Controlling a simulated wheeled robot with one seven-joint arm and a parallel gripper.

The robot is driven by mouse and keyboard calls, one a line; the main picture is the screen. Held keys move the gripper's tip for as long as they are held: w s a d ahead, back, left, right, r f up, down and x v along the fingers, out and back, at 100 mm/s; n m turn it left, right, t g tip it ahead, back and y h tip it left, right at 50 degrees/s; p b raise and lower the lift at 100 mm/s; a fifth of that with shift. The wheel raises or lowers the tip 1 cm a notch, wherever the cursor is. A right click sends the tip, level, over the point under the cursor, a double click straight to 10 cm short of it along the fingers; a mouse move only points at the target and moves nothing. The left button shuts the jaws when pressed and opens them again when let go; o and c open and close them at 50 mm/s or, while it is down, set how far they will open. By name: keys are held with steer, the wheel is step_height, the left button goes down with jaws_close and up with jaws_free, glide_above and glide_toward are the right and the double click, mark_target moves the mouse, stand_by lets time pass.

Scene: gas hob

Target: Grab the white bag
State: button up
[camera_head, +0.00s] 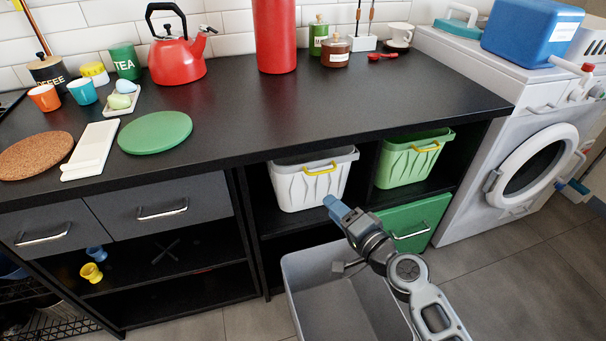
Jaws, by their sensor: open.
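A white bag-like bin (310,183) with a yellow handle sits upright in the upper shelf compartment under the black counter. Nothing else in view looks clearly like a white bag. My gripper (331,203) is in front of the bin, near its lower right side, with blue-grey fingers pointing up and left. It is open and holds nothing that I can see. The gap between gripper and bin is hard to judge. The gripper covers a small part of the bin's lower right corner.
A green bin (405,165) stands in the compartment to the right, above a green drawer front (415,222). A large grey open container (300,290) is below my arm. The counter (240,115) overhangs the shelves. A washing machine (480,170) stands at right.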

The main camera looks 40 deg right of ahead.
steer(key=shift+m+t, duration=0.4)
steer(key=shift+m, duration=0.2)
steer(key=shift+w+d, duration=0.45)
steer(key=shift+w, duration=1.45)
steer(key=shift+w+d, duration=0.5)
steer(key=shift+w, duration=1.4)
steer(key=shift+w+d, duration=0.45)
steer(key=shift+w, duration=1.45)
jaws_close()
